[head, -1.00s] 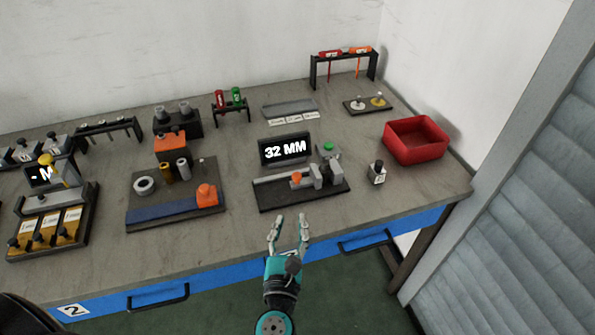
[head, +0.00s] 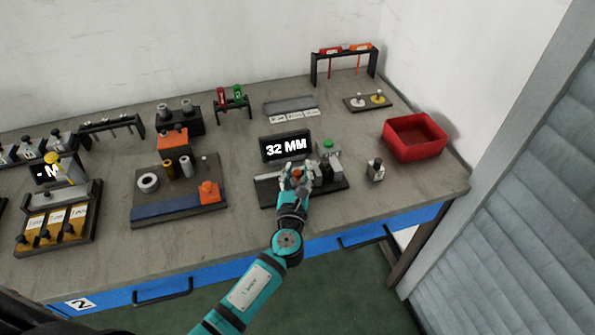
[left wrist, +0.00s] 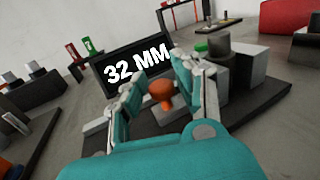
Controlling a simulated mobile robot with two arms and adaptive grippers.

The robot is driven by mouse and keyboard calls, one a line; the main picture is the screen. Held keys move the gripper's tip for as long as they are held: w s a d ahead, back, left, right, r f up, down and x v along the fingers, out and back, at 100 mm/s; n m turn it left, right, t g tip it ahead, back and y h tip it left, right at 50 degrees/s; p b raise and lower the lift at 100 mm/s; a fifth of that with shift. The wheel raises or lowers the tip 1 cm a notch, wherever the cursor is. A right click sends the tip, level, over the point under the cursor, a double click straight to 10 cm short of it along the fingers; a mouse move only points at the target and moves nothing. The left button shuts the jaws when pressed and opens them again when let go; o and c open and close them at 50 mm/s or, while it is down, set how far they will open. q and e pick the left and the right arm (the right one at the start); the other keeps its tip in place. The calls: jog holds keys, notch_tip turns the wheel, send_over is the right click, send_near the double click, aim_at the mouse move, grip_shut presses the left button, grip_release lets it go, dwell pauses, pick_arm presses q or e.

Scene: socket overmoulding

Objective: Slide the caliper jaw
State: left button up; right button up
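The caliper is a dark base (head: 268,193) with a grey rail and grey upright blocks, in front of the display reading "32 MM" (head: 286,147). Its orange knob (left wrist: 162,91) stands between the fingers of my left gripper (left wrist: 160,82) in the left wrist view. The fingers are apart, one on each side of the knob; contact is not clear. In the head view my left gripper (head: 297,175) is over the caliper and hides much of the knob and jaw. My right gripper is not in view.
A green button (head: 328,144) sits on a grey box behind the caliper. A small block with a dark knob (head: 376,168) stands to the right, near a red bin (head: 415,117). A fixture board with a blue strip (head: 165,210) lies to the left.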

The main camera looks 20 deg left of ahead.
pick_arm(q)
grip_shut()
